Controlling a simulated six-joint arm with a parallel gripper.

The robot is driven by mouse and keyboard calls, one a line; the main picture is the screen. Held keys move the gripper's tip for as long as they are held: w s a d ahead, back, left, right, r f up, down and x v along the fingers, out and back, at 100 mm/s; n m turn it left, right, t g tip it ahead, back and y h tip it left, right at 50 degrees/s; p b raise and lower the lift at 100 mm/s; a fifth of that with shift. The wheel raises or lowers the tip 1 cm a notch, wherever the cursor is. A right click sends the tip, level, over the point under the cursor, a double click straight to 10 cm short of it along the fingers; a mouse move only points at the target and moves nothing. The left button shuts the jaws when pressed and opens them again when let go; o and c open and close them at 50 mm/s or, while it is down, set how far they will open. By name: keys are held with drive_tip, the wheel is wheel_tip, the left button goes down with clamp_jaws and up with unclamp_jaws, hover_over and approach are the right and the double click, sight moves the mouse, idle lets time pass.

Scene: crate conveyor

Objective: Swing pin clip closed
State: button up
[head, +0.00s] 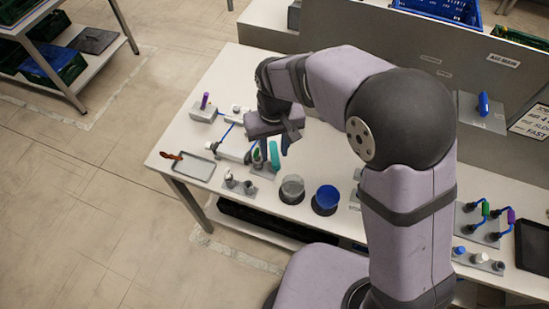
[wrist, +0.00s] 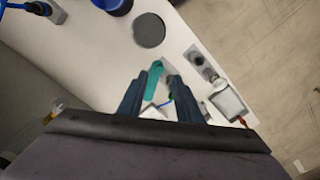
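My gripper (head: 275,148) hangs low over the left part of the white table. In the wrist view its two dark blue fingers (wrist: 160,88) are apart. A teal upright handle (head: 274,154) on a small grey plate stands by the fingers; in the wrist view this handle (wrist: 153,79) shows between the fingertips, nearer the left one. I cannot tell whether a finger touches it. A green ring-like part (head: 257,155) is just left of the handle. I cannot tell which of these fittings is the pin clip; the fingers partly hide this spot.
A grey tray (head: 195,167) and a red-handled tool (head: 171,156) lie at the left. A purple-handled block (head: 204,108) is behind. Bare table (head: 238,75) lies at the back.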

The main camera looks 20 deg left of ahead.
sight(275, 164)
drive_tip(key=shift+f+p, duration=0.85)
drive_tip(key=shift+f, duration=2)
clamp_jaws()
